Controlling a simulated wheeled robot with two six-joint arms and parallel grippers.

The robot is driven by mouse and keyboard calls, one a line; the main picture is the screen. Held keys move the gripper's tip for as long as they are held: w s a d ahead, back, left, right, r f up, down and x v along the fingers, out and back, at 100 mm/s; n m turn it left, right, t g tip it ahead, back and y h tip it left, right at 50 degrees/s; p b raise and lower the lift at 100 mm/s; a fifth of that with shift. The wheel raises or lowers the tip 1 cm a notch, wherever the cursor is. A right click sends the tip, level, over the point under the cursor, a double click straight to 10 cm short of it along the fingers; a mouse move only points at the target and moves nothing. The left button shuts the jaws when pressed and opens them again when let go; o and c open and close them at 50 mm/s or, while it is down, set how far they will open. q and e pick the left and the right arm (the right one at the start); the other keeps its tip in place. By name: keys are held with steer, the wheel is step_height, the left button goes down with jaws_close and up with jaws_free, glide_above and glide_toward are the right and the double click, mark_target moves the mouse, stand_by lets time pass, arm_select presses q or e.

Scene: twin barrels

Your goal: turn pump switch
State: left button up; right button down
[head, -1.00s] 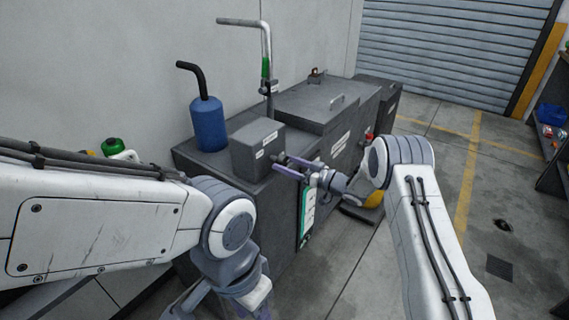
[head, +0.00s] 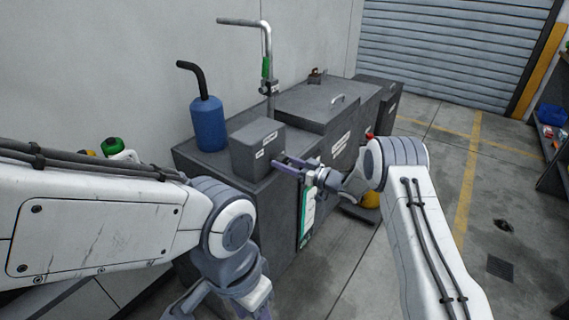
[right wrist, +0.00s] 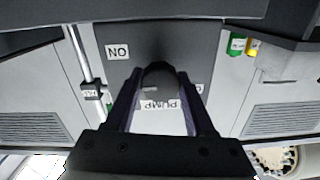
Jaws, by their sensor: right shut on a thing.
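The pump switch box (head: 256,150) is a grey box with white labels on the bench corner. Its dark round switch knob (right wrist: 160,76) shows in the right wrist view, with an upside-down PUMP label (right wrist: 158,104) and an upside-down ON label (right wrist: 117,52). Another label is mostly hidden by a finger. My right gripper (head: 282,164) is at the box's front face; its two fingers, also in the right wrist view (right wrist: 160,92), are shut on the knob. My left gripper (head: 243,304) is low at the bottom edge, partly cut off, away from the box.
A blue canister (head: 208,125) with a black spout and a bent metal pipe (head: 267,60) stand behind the box. A lidded grey tank (head: 312,104) adjoins on the right. A green-and-white sign (head: 307,217) hangs on the bench front. The floor at right is mostly clear.

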steer(key=n+b, duration=0.1)
steer(key=n, duration=0.1)
steer(key=n+b, duration=0.2)
steer(key=shift+f+n, duration=0.2)
steer(key=shift+n, duration=0.1)
steer(key=n+b, duration=1)
steer(key=shift+s+f, duration=0.1)
steer(key=shift+f, duration=0.05)
steer(key=shift+n+h+b, duration=0.3)
steer(key=shift+n+b, duration=1.1)
steer(key=shift+n, duration=0.1)
steer(key=shift+c, duration=1.8)
jaws_free()
steer(key=shift+o, duration=0.4)
steer(key=shift+r, duration=0.25)
